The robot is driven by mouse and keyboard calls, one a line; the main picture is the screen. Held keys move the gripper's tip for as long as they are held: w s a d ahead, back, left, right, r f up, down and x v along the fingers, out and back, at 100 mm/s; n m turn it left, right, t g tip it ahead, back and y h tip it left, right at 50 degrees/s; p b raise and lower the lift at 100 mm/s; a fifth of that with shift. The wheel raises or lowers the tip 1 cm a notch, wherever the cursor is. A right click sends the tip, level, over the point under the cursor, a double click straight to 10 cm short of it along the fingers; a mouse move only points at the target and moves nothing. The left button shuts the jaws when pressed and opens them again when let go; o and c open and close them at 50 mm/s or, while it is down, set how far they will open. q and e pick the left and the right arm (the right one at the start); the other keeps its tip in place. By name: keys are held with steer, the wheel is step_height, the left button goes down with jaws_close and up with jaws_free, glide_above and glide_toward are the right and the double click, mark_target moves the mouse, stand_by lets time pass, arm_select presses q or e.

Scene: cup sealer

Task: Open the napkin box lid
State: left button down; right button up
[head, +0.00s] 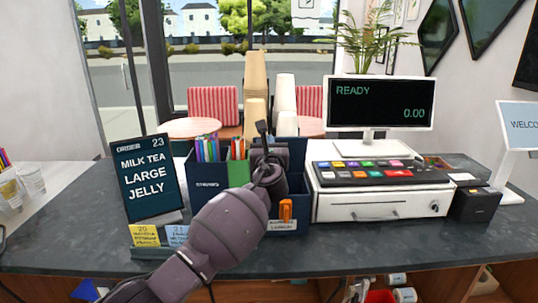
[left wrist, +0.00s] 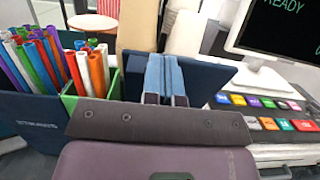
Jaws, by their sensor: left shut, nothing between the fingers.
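The dark blue counter organizer (head: 296,186) stands mid-counter, left of the cash register. Its right section has a pale label and an orange piece (head: 286,211) on the front. A navy panel (head: 287,125) rises upright above that section, apparently the napkin box lid. It also shows behind the fingers in the left wrist view (left wrist: 215,82), tilted. My left gripper (left wrist: 164,76) is shut and empty, its fingertips over the organizer in front of the panel. I cannot tell whether they touch it. My arm hides much of the box. My right gripper is not in view.
Colored straws (left wrist: 35,55) stand in the sections to the left. An order sign (head: 150,178) stands further left. The cash register (head: 375,190) is close on the right. Tall cup stacks (head: 255,85) stand behind.

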arm_select(q)
steer(key=shift+w+r+b, duration=0.15)
steer(key=shift+w+r, duration=0.15)
steer(key=shift+w, duration=0.55)
steer(key=shift+w+r+b, duration=0.15)
steer(key=shift+w+r, duration=0.15)
steer(key=shift+w, duration=0.5)
steer(key=shift+w+r+b, duration=0.15)
steer(key=shift+w+r, duration=0.15)
steer(key=shift+w, duration=0.55)
steer(key=shift+r, duration=0.1)
steer(key=shift+r, duration=0.1)
